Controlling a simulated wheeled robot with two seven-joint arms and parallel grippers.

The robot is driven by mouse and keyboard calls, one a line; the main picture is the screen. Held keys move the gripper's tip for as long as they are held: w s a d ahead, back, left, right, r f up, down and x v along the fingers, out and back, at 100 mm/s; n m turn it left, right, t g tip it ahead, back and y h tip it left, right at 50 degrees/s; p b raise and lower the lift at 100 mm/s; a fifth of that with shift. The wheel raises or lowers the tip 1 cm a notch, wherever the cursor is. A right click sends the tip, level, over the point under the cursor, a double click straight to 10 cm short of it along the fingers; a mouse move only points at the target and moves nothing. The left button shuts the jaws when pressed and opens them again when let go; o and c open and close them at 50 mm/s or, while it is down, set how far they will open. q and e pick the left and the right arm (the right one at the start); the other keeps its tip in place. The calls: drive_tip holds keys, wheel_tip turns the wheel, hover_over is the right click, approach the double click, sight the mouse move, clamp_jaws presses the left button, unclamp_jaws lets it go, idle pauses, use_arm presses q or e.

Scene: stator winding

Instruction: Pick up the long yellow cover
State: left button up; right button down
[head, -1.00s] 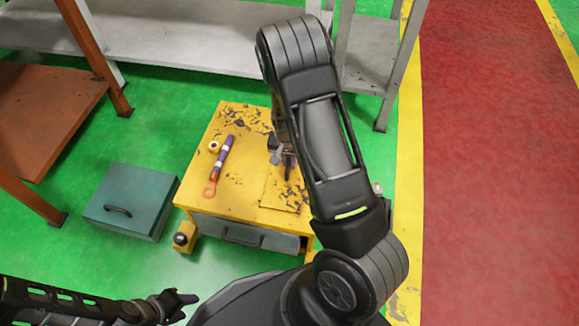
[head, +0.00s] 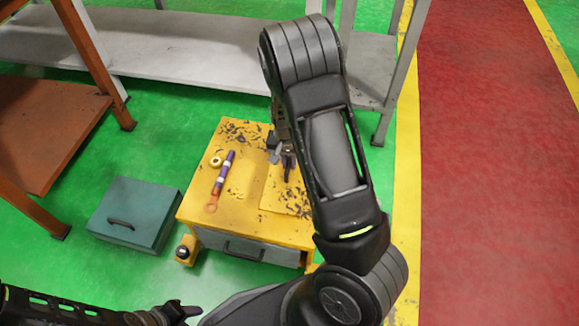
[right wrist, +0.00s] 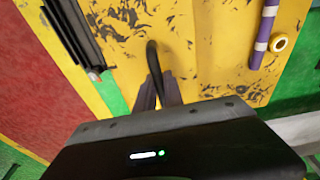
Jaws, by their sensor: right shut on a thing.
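The long yellow cover (head: 285,198) is a flat, worn yellow panel with dark chipped paint at the right of the yellow table top. In the right wrist view the cover (right wrist: 130,75) lies below my fingers, with a dark curved handle (right wrist: 151,58) standing up from it. My right gripper (head: 287,170) is over the cover and shut on this handle; its fingers also show in the right wrist view (right wrist: 160,90). My right forearm hides part of the cover's right side. I cannot tell whether the cover is raised. My left gripper (head: 190,310) is low at the left, away from the table.
A purple-and-white banded stick (head: 224,170) and a small yellow ring (head: 216,161) lie on the yellow table (head: 235,215), left of the cover. A teal box (head: 135,212) stands on the green floor at left. Grey shelving (head: 170,45) runs behind.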

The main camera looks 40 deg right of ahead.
wheel_tip(320, 180, up, 2)
drive_tip(key=shift+r, duration=0.1)
idle(0.6)
drive_tip(key=w+a+r+n, duration=0.3)
drive_tip(key=a+r, duration=0.3)
drive_tip(key=r, duration=0.3)
drive_tip(key=w+a+r+n+y, duration=0.1)
drive_tip(key=w+a+r+n, duration=0.2)
drive_tip(key=a+r, duration=0.3)
drive_tip(key=w+a+r+n, duration=0.2)
drive_tip(key=a+r, duration=0.5)
drive_tip(key=r, duration=0.5)
drive_tip(key=shift+w+n+t, duration=0.3)
drive_tip(key=shift+w+n, duration=0.1)
drive_tip(key=shift+n, duration=0.5)
drive_tip(key=shift+d+f, duration=0.1)
drive_tip(key=shift+d, duration=0.05)
